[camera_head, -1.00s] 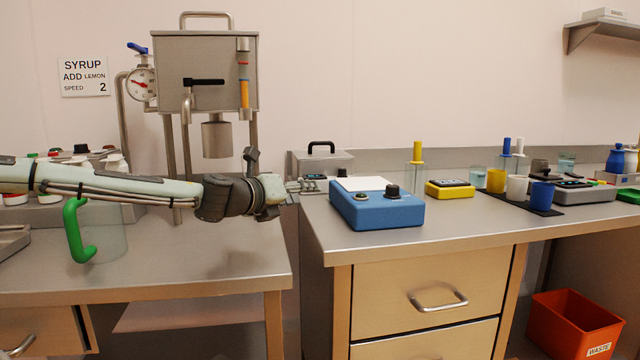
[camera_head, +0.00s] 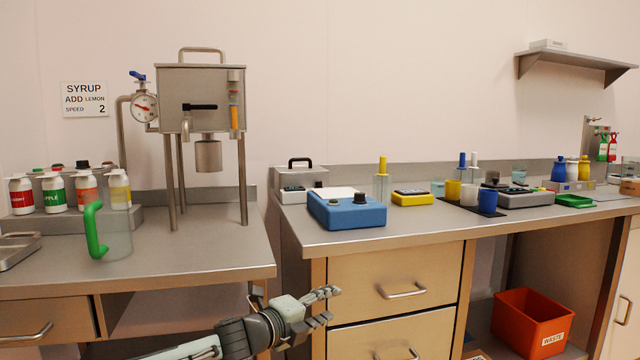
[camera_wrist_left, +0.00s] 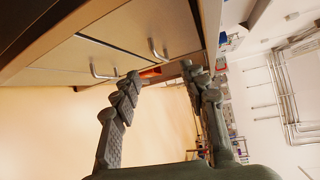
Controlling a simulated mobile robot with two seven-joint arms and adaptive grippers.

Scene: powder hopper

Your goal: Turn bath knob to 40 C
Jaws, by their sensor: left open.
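A grey metal box with a black lid handle (camera_head: 300,162) stands at the back left of the right bench, with a small display unit (camera_head: 292,195) in front. A blue box (camera_head: 345,212) with a white top and a black knob (camera_head: 360,198) stands near the front edge. I cannot tell which of these is the bath, and no 40 C mark is readable. My left gripper (camera_head: 325,305) is open and empty, below the bench top in front of the drawers. Its spread fingers (camera_wrist_left: 160,72) also show in the left wrist view. My right gripper is out of view.
Drawers with metal handles (camera_head: 402,291) are close to my left gripper. A metal hopper (camera_head: 200,100) and a green-handled jug (camera_head: 115,235) stand on the left bench. An orange waste bin (camera_head: 530,322) is under the right bench. A gap separates the benches.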

